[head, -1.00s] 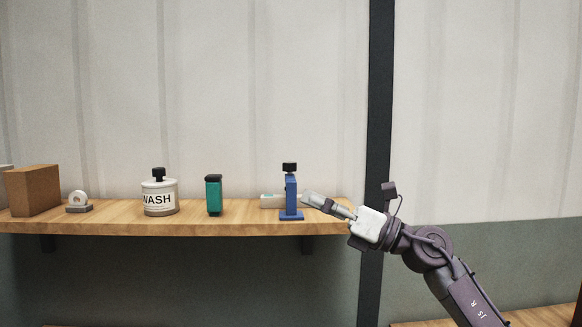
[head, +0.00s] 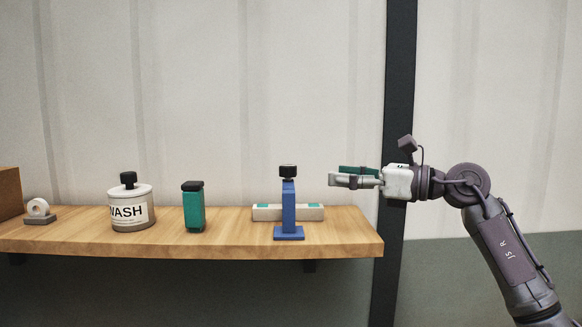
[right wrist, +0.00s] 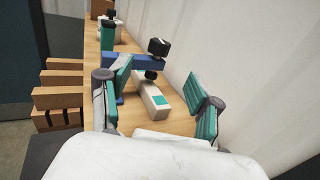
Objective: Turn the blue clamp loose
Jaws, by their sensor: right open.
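The blue clamp (head: 288,207) stands upright on the wooden shelf, with a black knob (head: 288,171) on top and a flat blue foot. In the right wrist view the blue clamp (right wrist: 134,63) shows ahead, its black knob (right wrist: 158,47) lying between the lines of the two fingers. My right gripper (head: 345,176) is open and empty, to the right of the clamp at about knob height and apart from it. Its green-padded fingers (right wrist: 160,90) are spread wide in the right wrist view. The left finger hides part of the clamp's foot. My left gripper is not in view.
A white block with green patches (head: 312,212) lies behind the clamp. To the left on the shelf (head: 350,235) are a green bottle (head: 194,208), a WASH container (head: 130,212), a tape dispenser (head: 39,211) and a brown box (head: 9,192). A dark post (head: 399,90) stands behind my right arm.

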